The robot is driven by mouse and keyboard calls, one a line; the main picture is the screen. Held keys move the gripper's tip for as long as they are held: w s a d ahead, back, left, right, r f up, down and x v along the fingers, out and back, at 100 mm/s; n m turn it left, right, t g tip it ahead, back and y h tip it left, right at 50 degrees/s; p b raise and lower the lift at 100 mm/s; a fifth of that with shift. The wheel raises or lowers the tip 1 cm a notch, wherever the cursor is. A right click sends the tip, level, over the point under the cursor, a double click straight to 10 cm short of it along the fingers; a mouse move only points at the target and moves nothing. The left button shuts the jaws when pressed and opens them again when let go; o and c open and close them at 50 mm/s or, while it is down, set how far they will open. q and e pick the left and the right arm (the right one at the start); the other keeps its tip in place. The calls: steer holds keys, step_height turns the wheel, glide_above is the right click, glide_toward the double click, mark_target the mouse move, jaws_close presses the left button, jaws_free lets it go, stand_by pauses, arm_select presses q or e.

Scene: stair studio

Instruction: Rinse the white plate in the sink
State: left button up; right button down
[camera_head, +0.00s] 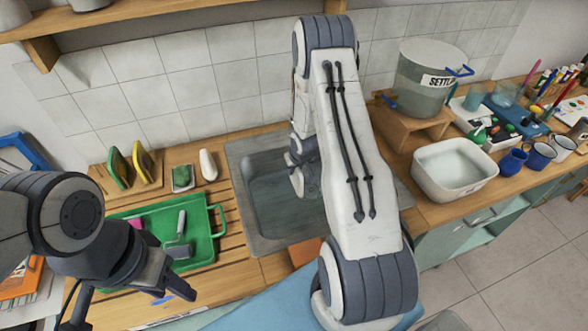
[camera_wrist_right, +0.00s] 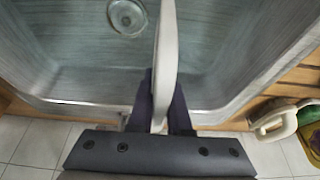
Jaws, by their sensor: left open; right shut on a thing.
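The sink (camera_head: 262,195) is a grey metal basin set in the wooden counter, partly hidden by my right arm in the head view. The right wrist view shows its drain (camera_wrist_right: 127,17). My right gripper (camera_wrist_right: 160,108) is shut on the white plate (camera_wrist_right: 165,52), which stands edge-on between the fingers and reaches over the basin. Whether the plate touches the sink, I cannot tell. In the head view the plate and the right fingertips are hidden. My left gripper (camera_head: 128,303) is open and empty at the lower left, near the green tray (camera_head: 212,250).
The tray holds a grey-handled tool (camera_head: 180,245). Right of the sink are a white tub (camera_head: 453,185), a large pot (camera_head: 430,80) and blue mugs (camera_head: 512,162).

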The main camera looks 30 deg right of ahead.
steer(key=shift+f+b, duration=5.5)
steer(key=shift+f, duration=1.1)
step_height(320, 180, up, 20)
steer(key=p, duration=1.7)
steer(key=shift+p, duration=0.35)
steer(key=shift+r, duration=0.1)
